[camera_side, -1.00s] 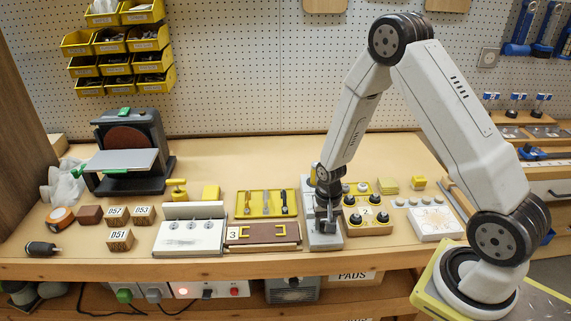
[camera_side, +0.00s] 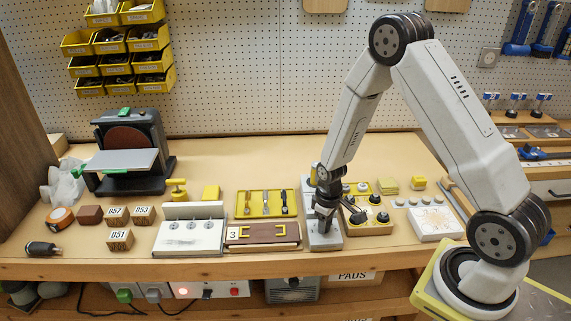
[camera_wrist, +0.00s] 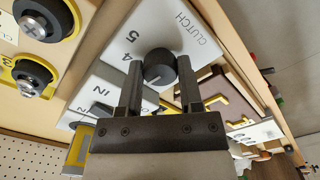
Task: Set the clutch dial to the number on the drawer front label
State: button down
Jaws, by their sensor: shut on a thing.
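The dark round clutch dial (camera_wrist: 159,67) sits on a white plate (camera_wrist: 190,28) printed CLUTCH. The numbers 4 and 5 show beside the dial in the wrist view; the others are hidden, and I cannot tell which number its mark points to. My gripper (camera_wrist: 159,72) is shut on the dial, one finger on each side. In the side view my gripper (camera_side: 325,222) points down over the grey clutch block (camera_side: 325,241). The brown drawer front (camera_side: 268,233) left of it carries a white label (camera_side: 233,234) reading 3.
A yellow box (camera_side: 372,229) with black knobs stands close right of my gripper. A yellow tray (camera_side: 265,203) with tools lies behind the drawer. A white-and-grey fixture (camera_side: 190,235) stands farther left.

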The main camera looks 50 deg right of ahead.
jog(key=shift+w+n, duration=0.1)
jog(key=shift+n, duration=0.4)
jog(key=shift+c, duration=1.3)
grip_release()
jog(key=shift+r, duration=0.15)
jog(key=shift+r, duration=3.8)
